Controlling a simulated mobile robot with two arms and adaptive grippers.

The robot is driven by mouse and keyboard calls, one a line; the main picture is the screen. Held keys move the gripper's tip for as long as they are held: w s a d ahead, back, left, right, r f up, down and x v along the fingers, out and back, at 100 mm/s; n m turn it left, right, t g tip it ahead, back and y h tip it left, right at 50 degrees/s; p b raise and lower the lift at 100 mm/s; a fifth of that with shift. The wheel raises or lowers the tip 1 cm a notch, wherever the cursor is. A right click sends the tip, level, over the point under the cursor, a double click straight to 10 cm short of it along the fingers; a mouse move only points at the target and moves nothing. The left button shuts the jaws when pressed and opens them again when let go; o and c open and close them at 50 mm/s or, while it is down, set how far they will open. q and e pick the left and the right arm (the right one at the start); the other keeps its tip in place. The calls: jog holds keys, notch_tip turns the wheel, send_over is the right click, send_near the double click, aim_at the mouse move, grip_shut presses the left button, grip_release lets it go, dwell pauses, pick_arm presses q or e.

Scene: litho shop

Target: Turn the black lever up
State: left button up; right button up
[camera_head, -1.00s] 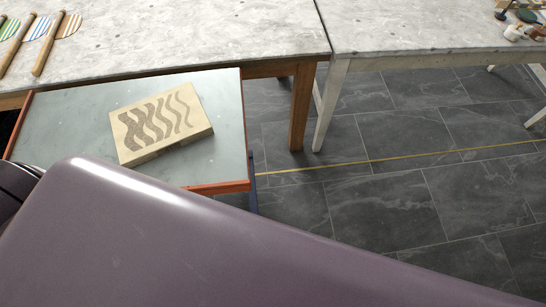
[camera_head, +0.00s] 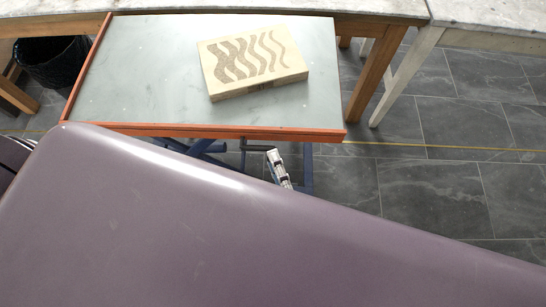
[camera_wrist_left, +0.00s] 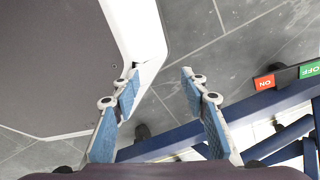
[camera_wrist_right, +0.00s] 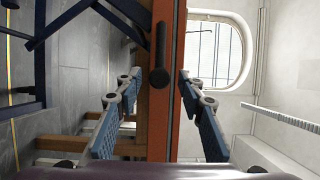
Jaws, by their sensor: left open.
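In the right wrist view a short black lever (camera_wrist_right: 160,50) with a rounded dark end lies against the orange edge (camera_wrist_right: 180,115) of the table. My right gripper (camera_wrist_right: 159,76) is open and empty, its fingers apart on either side of the lever's end. I cannot tell whether they touch it. In the head view part of the right gripper (camera_head: 280,168) shows below the table's front edge, and the lever is not visible there. My left gripper (camera_wrist_left: 160,72) is open and empty above the floor. A red ON label (camera_wrist_left: 264,83) and a green OFF label (camera_wrist_left: 309,69) sit on a blue bar.
The grey-topped table (camera_head: 150,75) with an orange rim carries a carved block (camera_head: 253,62). Blue legs (camera_head: 205,146) stand below it. A dark bin (camera_head: 53,62) is at the left. Long worktables (camera_head: 490,15) stand behind. Tiled floor (camera_head: 430,190) is clear at the right.

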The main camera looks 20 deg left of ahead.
jog(key=shift+x, duration=1.05)
jog(key=shift+c, duration=0.4)
grip_shut()
